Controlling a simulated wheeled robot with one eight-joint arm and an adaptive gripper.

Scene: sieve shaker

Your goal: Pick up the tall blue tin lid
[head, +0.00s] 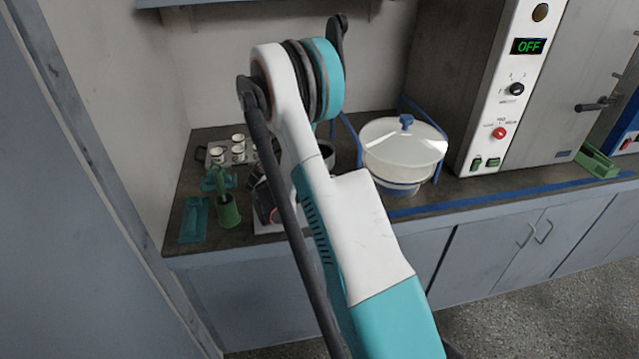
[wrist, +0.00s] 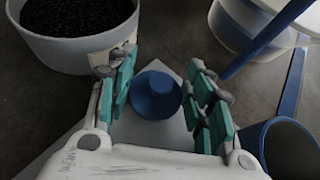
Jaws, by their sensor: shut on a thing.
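The tall blue tin lid (wrist: 155,95) shows in the wrist view as a round blue piece with a raised, narrower top, seen from above. My gripper (wrist: 161,76) has its teal-padded fingers on either side of it and is shut on it. A pale, flat-sided surface (wrist: 178,128) lies under the lid; I cannot tell whether the lid touches it. In the head view the lid is hidden behind my arm.
A white bowl of black grains (wrist: 78,30) stands close at the upper left in the wrist view. A blue curved object (wrist: 262,135) lies close on the right. The head view shows a lidded glass vessel (head: 402,150), small cups (head: 217,155) and green tools (head: 228,211).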

